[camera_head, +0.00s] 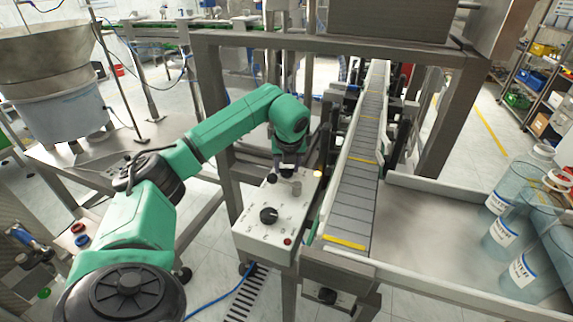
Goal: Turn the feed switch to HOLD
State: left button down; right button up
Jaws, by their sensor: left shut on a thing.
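A white control panel (248,232) stands beside the conveyor. My left gripper (287,174) points down at its far end and is shut on what seems to be the feed switch there. The fingers mostly hide that switch, and its setting cannot be read. A large black rotary knob (268,215) sits on the nearer part of the panel, apart from the gripper. A short grey cylinder (297,188) stands just in front of the gripper. The panel's lettering is too small to read. My right gripper is not in view.
A red button (287,241) is at the panel's near right corner. A lit amber lamp (317,173) is by its far right. The conveyor (354,200) runs close on the right, with a steel frame (212,95) behind. Large clear bottles (502,240) stand at far right.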

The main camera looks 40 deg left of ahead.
pick_arm(q)
jog(key=shift+n, duration=0.5)
jog(key=shift+c, duration=1.4)
grip_release()
jog(key=p+v, duration=0.1)
jog(key=v, duration=1.3)
jog(key=shift+d+r, duration=0.25)
jog(key=shift+r, duration=0.05)
